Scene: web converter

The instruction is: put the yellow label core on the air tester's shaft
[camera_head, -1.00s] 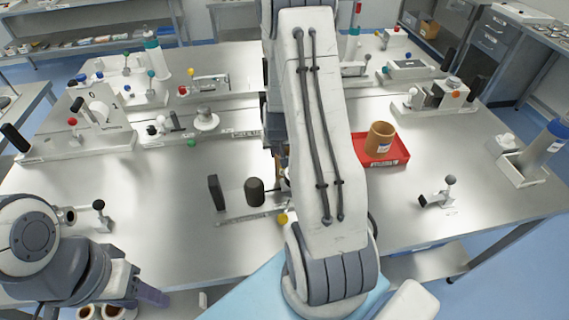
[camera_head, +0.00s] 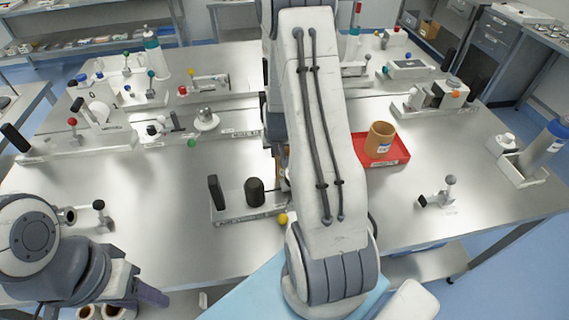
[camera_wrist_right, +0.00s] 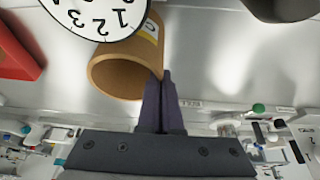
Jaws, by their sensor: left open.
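In the right wrist view, a tan core (camera_wrist_right: 115,78) with a yellow label (camera_wrist_right: 150,30) lies tilted, its open end toward me. My right gripper (camera_wrist_right: 163,75) is shut on its wall. In the head view my right arm hides that gripper and most of the core; a brown bit shows beside the arm (camera_head: 279,165). A white dial with black numbers (camera_wrist_right: 95,12) partly covers the core in the wrist view. A fixture with a dark upright cylinder (camera_head: 255,191) stands left of my right arm; I cannot tell whether it is the air tester's shaft. My left gripper (camera_head: 110,300) is open at the lower left.
Another brown core with a blue-and-white label (camera_head: 380,139) stands in a red tray (camera_head: 400,152) right of my arm. Several bench fixtures line the back of the steel table (camera_head: 150,215). A small knobbed fixture (camera_head: 440,194) stands at the right. The table's left middle is clear.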

